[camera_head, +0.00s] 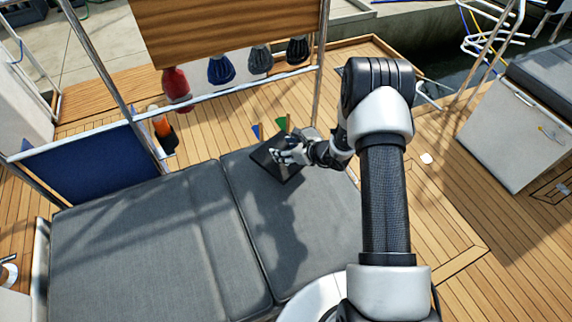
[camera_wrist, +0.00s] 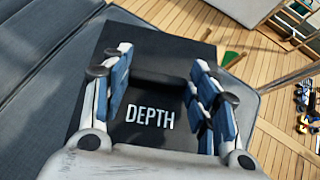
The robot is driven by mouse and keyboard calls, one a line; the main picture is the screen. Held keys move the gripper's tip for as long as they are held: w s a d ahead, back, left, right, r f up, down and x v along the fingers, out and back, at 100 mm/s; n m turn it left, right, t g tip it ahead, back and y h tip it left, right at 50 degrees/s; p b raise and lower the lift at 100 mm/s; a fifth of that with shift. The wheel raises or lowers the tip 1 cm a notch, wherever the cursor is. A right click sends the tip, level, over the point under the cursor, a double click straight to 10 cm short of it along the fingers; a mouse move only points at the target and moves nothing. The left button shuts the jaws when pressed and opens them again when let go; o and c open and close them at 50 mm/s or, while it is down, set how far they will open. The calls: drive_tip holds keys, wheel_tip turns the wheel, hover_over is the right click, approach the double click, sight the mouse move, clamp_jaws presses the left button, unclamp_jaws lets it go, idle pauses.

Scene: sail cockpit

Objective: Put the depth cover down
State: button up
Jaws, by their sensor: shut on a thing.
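The depth cover (camera_head: 268,160) is a flat black square piece. In the wrist view the cover (camera_wrist: 150,120) shows the white word "DEPTH" and a raised dark bar between my fingers. My gripper (camera_head: 288,153) is shut on the cover at this bar, with blue-padded fingers on both sides of it. In the wrist view my gripper (camera_wrist: 160,90) hides parts of the cover's sides. The cover is over the far part of the grey cushion (camera_head: 300,220); whether it touches the cushion I cannot tell.
A second grey cushion (camera_head: 140,250) lies to the left. Behind are a metal rail, a blue panel (camera_head: 95,168), an orange item (camera_head: 161,125) and several hanging coloured bundles (camera_head: 221,69). The wooden deck (camera_head: 440,210) is mostly clear at right. The near cushion area is bare.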

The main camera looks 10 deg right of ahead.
drive_tip(key=shift+f+b, duration=0.7)
drive_tip(key=shift+f, duration=2.55)
drive_tip(key=shift+f, duration=0.2)
drive_tip(key=o, duration=1.1)
drive_tip(key=shift+r, duration=0.1)
